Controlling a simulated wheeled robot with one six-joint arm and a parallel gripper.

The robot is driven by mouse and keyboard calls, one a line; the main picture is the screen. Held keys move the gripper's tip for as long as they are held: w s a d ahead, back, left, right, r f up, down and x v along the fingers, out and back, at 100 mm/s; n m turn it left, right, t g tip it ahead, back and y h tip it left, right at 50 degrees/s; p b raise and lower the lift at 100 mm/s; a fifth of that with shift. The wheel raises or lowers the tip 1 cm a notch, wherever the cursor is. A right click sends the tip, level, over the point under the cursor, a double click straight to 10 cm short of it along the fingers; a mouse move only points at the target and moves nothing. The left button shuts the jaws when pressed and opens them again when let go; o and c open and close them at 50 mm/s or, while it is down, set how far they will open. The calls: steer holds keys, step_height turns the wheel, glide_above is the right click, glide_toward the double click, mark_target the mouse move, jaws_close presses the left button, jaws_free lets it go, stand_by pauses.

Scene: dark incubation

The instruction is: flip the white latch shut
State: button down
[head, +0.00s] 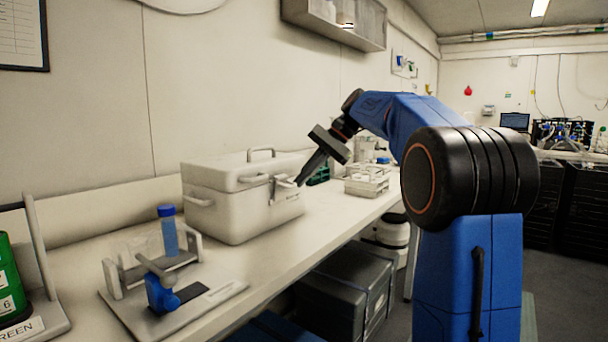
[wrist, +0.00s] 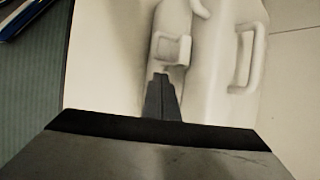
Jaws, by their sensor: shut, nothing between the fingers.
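A white box (head: 215,212) with a lid and a top handle stands on the bench in the head view, its lid down. The white latch (head: 280,188) is on the side of the box that faces my arm. It also shows in the wrist view as a loop-shaped piece (wrist: 172,48). My gripper (head: 299,183) is shut and empty, with its tips right at the latch. In the wrist view the fingertips (wrist: 161,76) are just below the latch loop; I cannot tell whether they touch it.
A stand with a blue-capped tube (head: 169,230) is on the bench, nearer than the box. A white rack (head: 367,181) stands behind my gripper. A green container (head: 10,280) is at the left edge. The bench front between stand and box is clear.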

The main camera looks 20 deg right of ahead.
steer(key=w+d+r, duration=0.3)
steer(key=d+r, duration=0.1)
steer(key=r, duration=0.3)
steer(key=shift+w+d+r, duration=0.2)
steer(key=shift+w+r, duration=0.1)
steer(key=shift+r, duration=0.1)
stand_by(0.5)
